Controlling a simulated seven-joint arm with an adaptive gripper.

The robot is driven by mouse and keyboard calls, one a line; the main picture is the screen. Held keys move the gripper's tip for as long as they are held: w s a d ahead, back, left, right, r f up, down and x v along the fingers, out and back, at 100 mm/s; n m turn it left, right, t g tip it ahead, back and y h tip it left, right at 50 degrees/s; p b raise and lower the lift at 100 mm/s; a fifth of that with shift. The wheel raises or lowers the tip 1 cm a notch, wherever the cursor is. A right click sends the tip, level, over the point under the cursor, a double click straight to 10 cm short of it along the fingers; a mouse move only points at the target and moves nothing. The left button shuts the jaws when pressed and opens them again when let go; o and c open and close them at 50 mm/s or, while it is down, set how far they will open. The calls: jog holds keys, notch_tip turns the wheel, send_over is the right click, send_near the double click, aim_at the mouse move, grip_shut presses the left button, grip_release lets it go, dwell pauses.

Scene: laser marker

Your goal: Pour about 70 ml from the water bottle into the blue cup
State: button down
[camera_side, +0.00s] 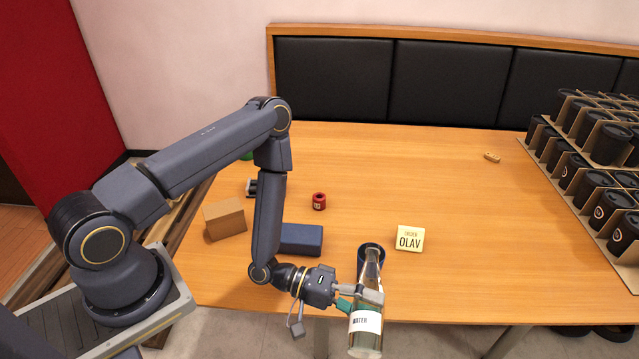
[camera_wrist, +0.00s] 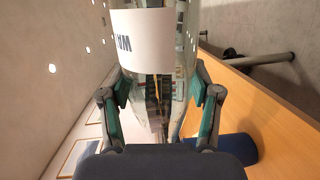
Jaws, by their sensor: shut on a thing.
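The water bottle (camera_side: 366,318) is clear glass with a white label. My gripper (camera_side: 358,302) is shut on it near the front edge of the table. The bottle is tilted, its base toward the camera and its neck at the blue cup. The blue cup (camera_side: 371,247) is dark blue and stands on the table, partly hidden behind the neck. I cannot tell whether water is flowing or how much is in the cup. In the wrist view the bottle (camera_wrist: 158,50) stands between both fingers of my gripper (camera_wrist: 160,95).
Left of the cup lie a blue box (camera_side: 301,239), a brown box (camera_side: 224,218) and a small red item (camera_side: 319,201). A yellow OLAV card (camera_side: 410,239) is right of the cup. Trays of black cups (camera_side: 597,170) fill the right side. The middle back of the table is mostly clear.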

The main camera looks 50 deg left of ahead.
jog(key=shift+r, duration=0.3)
jog(key=shift+s+d+r, duration=0.1)
jog(key=shift+s+d, duration=0.15)
jog(key=shift+s, duration=0.05)
dwell(0.3)
jog(key=shift+r+n, duration=0.35)
jog(key=shift+n, duration=0.15)
dwell(1.6)
jog(key=shift+s+f+m+y, duration=0.15)
jog(key=shift+f+m+y, duration=0.15)
jog(key=shift+f+m, duration=1.6)
jog(key=shift+d+f, duration=0.1)
jog(key=shift+f, duration=0.3)
